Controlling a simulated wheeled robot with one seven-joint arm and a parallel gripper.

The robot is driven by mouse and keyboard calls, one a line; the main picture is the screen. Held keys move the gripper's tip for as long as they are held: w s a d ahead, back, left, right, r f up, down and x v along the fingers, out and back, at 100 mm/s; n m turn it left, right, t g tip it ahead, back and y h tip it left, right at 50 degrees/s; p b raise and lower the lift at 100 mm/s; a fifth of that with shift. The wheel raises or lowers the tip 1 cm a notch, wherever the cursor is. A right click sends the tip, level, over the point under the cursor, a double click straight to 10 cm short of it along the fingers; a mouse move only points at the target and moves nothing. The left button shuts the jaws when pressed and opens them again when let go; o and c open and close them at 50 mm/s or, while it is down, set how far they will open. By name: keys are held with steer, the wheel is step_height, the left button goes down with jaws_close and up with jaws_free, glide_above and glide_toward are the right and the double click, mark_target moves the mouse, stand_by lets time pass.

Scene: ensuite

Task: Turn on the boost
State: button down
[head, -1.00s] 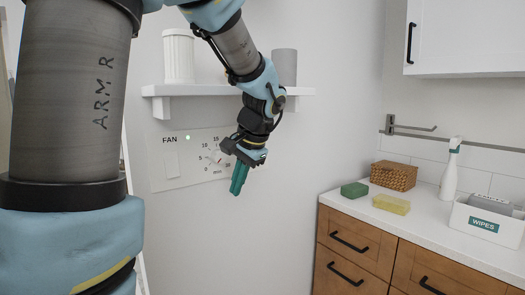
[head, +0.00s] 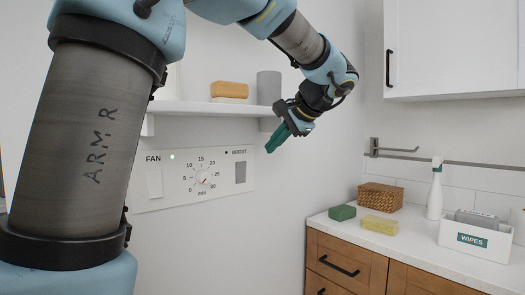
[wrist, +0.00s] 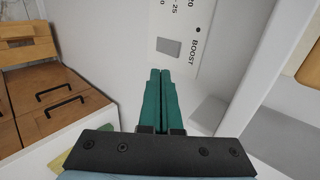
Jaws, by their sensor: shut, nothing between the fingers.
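A white wall panel (head: 215,191) carries a FAN rocker (head: 154,185) with a green lit lamp, a timer dial (head: 203,178) marked in minutes, and a grey BOOST switch (head: 241,172). The lamp beside the BOOST label (head: 227,153) is dark. The BOOST switch also shows in the wrist view (wrist: 168,47), beyond the fingertips. My gripper (head: 270,149) has teal fingers, shut and empty, up and to the right of the BOOST switch and apart from it. In the wrist view the fingers (wrist: 160,75) lie side by side, pointing towards the panel.
A white shelf (head: 215,108) above the panel holds a tan block (head: 230,91) and a grey cylinder (head: 269,87). The counter (head: 345,230) at right holds sponges, a basket (head: 380,197), a spray bottle (head: 435,190) and a wipes box (head: 476,240).

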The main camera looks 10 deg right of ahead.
mark_target(242, 167)
steer(key=shift+w+a+f+p, duration=0.5)
steer(key=shift+w+a+f, duration=0.35)
steer(key=shift+w, duration=0.8)
steer(key=shift+w+a+f+p, duration=0.5)
steer(key=shift+w+a+f, duration=0.25)
steer(key=shift+w, duration=0.85)
steer(key=shift+w+a+f+p, duration=0.5)
steer(key=shift+w+a+f, duration=0.35)
steer(key=shift+w, duration=0.8)
